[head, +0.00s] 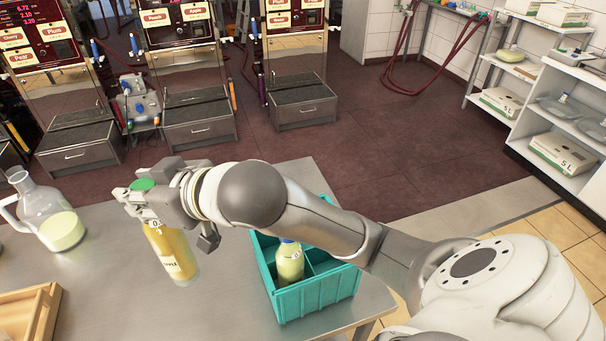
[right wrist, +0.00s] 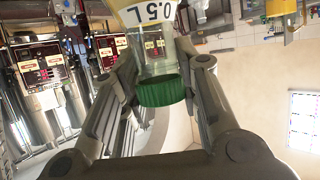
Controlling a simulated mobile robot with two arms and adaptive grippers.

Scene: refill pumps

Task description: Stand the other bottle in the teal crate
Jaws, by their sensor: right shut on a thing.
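My right gripper (head: 150,200) is shut on a bottle (head: 174,252) with yellow-orange liquid and a green cap, gripped near its top. The bottle hangs below the gripper, leaning slightly in the picture; whether its base touches the table I cannot tell. In the right wrist view its green cap (right wrist: 162,90) and "0.5 L" label (right wrist: 142,13) show between the fingers. The teal crate (head: 318,297) stands on the table to the right of the gripper, partly behind my arm. A bottle with pale yellow liquid and a blue cap (head: 290,264) stands in it. My left gripper is out of view.
The steel table (head: 110,300) is clear between the held bottle and the crate. A glass jug (head: 52,215) with pale liquid stands at the left, and a wooden tray (head: 32,299) lies at the lower left. Dispensers (head: 180,75) and a shelf (head: 560,115) stand beyond the table.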

